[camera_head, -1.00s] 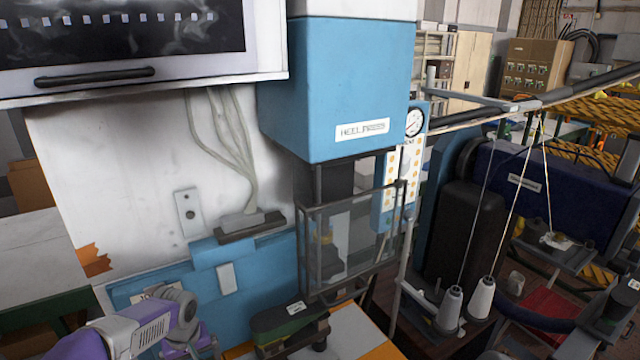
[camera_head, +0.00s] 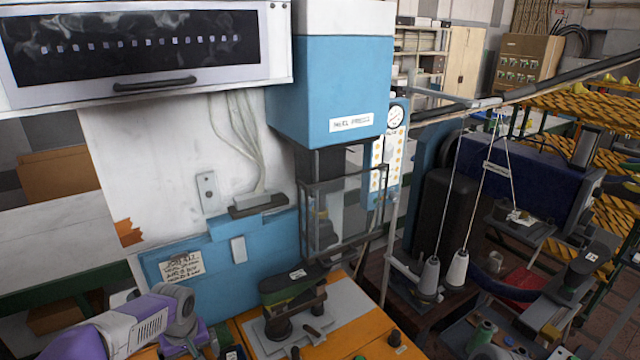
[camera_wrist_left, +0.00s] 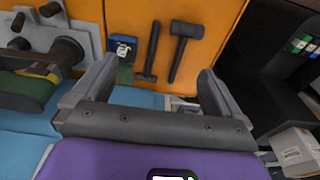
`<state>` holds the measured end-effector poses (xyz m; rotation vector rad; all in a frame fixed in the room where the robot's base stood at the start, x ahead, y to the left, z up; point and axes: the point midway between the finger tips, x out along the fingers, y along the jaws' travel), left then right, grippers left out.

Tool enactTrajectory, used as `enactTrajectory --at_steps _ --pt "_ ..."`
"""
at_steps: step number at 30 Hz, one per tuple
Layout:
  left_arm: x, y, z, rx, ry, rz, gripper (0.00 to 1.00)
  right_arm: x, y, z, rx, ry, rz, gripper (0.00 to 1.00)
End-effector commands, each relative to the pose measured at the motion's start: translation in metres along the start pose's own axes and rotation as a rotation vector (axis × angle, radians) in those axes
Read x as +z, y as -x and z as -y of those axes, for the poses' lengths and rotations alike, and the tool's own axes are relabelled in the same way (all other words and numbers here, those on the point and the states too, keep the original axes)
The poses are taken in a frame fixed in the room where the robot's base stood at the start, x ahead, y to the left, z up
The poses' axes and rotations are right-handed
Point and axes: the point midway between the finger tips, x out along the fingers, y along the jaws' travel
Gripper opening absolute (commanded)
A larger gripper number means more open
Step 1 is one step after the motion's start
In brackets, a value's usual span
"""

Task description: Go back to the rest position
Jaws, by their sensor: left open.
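My left arm, purple and grey, comes in at the lower left of the head view, its wrist near the front of the blue machine base. My left gripper (camera_wrist_left: 157,72) shows in the left wrist view with its two grey fingers wide apart and nothing between them. Past the fingers lies an orange surface with two dark hammer-like tools. In the head view the gripper's fingertips cannot be made out at the bottom edge. My right gripper is not in view.
The blue heel press (camera_head: 330,90) with its wire guard (camera_head: 345,215) stands ahead. A green-and-dark shoe-last fixture (camera_head: 290,288) sits on a metal plate on the orange bench (camera_head: 350,285). Thread cones (camera_head: 457,268) and machinery crowd the right. A blue labelled box (camera_wrist_left: 124,47) lies near the hammers (camera_wrist_left: 184,45).

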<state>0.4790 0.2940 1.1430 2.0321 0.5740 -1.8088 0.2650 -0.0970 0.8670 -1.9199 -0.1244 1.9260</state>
Motion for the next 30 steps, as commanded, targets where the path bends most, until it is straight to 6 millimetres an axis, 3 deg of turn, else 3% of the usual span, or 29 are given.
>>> enactTrajectory --at_steps 1,8,14,17,22,27,30 --pt "0.007 -0.018 -0.006 0.015 -0.023 0.017 1.0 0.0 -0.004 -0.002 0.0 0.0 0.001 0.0" --pt "0.041 -0.082 -0.033 0.099 -0.107 0.071 1.0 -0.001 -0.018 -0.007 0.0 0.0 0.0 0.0" --pt "0.089 -0.153 -0.057 0.192 -0.182 0.13 1.0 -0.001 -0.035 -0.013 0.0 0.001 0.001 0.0" --pt "0.129 -0.201 -0.07 0.254 -0.22 0.169 1.0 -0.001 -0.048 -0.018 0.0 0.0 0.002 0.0" --pt "0.223 -0.287 -0.08 0.353 -0.262 0.223 1.0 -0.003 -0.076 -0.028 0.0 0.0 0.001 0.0" --pt "0.294 -0.334 -0.069 0.378 -0.277 0.232 1.0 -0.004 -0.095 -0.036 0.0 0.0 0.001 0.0" --pt "0.318 -0.345 -0.062 0.372 -0.285 0.227 1.0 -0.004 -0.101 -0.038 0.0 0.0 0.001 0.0"
